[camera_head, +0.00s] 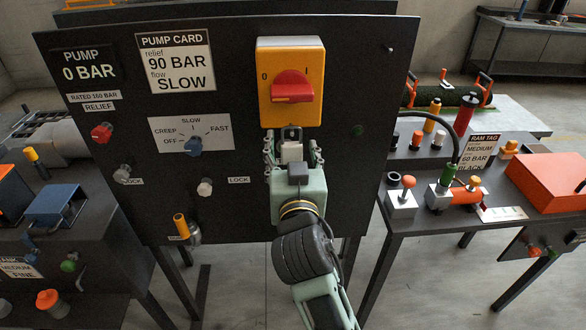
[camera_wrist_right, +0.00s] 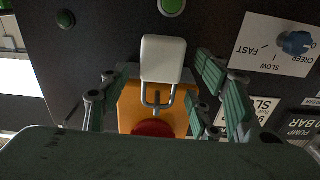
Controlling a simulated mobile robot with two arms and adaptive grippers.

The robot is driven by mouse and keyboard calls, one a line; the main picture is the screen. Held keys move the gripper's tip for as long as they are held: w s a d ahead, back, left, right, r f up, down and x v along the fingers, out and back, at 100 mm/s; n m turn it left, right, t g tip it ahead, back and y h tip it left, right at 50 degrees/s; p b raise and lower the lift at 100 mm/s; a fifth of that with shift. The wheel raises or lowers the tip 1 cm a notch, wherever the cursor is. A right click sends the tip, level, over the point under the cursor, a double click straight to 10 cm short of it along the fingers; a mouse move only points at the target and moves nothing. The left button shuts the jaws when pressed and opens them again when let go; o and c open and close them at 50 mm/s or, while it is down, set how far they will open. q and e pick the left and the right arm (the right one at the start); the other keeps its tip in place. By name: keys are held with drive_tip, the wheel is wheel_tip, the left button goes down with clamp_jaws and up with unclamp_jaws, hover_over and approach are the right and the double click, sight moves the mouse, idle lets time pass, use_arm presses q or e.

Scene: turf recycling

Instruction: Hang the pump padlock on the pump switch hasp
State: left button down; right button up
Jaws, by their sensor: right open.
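The pump padlock (camera_head: 292,151) has a pale, whitish body and a grey shackle. It is upright just below the yellow pump switch (camera_head: 262,85), with its shackle up at the switch's lower edge, where the hasp (camera_head: 291,131) is. In the right wrist view the padlock (camera_wrist_right: 163,58) sits between the fingers of my right gripper (camera_wrist_right: 155,92), with gaps on both sides. My right gripper also shows in the head view (camera_head: 292,157), open around the padlock. I cannot tell for certain whether the shackle passes through the hasp. My left gripper is not in view.
The black pump panel (camera_head: 230,218) carries a red rotary handle (camera_head: 292,87), a blue speed knob (camera_head: 194,146) and a pump card (camera_head: 176,62). A yellow-handled item (camera_head: 181,226) hangs at its lower edge. Benches stand on both sides, the right one (camera_head: 400,226) close to my arm.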

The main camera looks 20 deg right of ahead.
drive_tip(key=shift+s+a+r, duration=0.1)
drive_tip(key=shift+s+r, duration=0.15)
drive_tip(key=shift+r, duration=0.25)
drive_tip(key=v, duration=0.9)
drive_tip(key=w+d+r+p, duration=0.1)
drive_tip(key=w+d+r, duration=0.1)
drive_tip(key=d+r, duration=0.35)
drive_tip(key=w+d+r, duration=0.1)
drive_tip(key=d+r, duration=0.2)
drive_tip(key=d, duration=0.6)
drive_tip(key=w+d+r+p, duration=0.1)
drive_tip(key=w+d+r, duration=0.1)
drive_tip(key=d+r, duration=0.35)
drive_tip(key=x, duration=0.2)
drive_tip(key=d+p+x, duration=0.1)
drive_tip(key=x, duration=0.2)
drive_tip(key=p+x, duration=0.1)
drive_tip(key=x, duration=0.1)
drive_tip(key=shift+w+d+f, duration=0.1)
drive_tip(key=shift+d+f, duration=0.15)
drive_tip(key=shift+d, duration=0.2)
